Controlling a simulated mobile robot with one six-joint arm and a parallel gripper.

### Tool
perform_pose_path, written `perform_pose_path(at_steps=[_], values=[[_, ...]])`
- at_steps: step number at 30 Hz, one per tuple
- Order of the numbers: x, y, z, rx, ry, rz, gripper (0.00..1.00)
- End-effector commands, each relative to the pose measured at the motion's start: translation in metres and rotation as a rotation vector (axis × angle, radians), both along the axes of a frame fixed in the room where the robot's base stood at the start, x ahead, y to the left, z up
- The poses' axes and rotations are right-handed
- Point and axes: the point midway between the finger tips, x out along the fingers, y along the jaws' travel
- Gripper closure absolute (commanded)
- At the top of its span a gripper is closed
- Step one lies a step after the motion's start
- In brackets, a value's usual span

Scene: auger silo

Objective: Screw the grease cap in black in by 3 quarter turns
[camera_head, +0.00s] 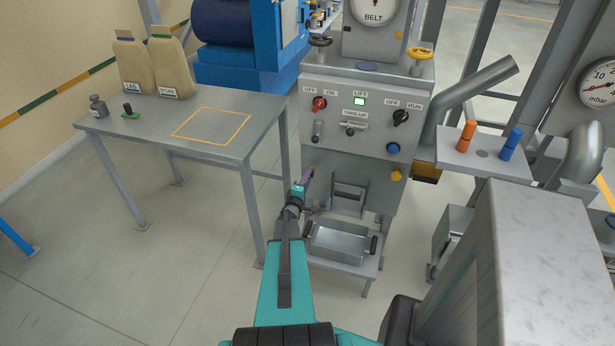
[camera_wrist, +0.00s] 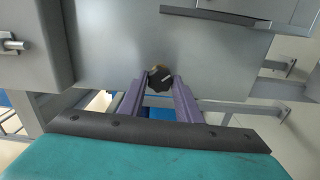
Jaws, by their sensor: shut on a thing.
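The black grease cap (camera_wrist: 159,77) is a round, dark cap with a light mark on its face. It shows in the wrist view against a grey metal panel, with a brassy bit at its upper edge. My gripper (camera_wrist: 161,86) has its two purple fingers on either side of the cap and is shut on it. In the head view my gripper (camera_head: 307,175) reaches the left side of the grey machine (camera_head: 352,165), low down. The cap cannot be made out there. How far the cap is screwed in cannot be told.
A control panel with knobs and a lit green lamp (camera_head: 359,101) is above my gripper. A grey table (camera_head: 165,105) with two sacks stands left. A shelf (camera_head: 470,155) with orange and blue handles is right.

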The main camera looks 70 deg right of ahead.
Motion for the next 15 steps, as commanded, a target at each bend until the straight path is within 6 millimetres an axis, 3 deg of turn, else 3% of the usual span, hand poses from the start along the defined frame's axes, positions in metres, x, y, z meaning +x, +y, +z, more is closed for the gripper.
perform_pose_path(at_steps=[15], values=[[-0.0008,0.0002,-0.0011,-0.001,0.046,-0.001,0.92]])
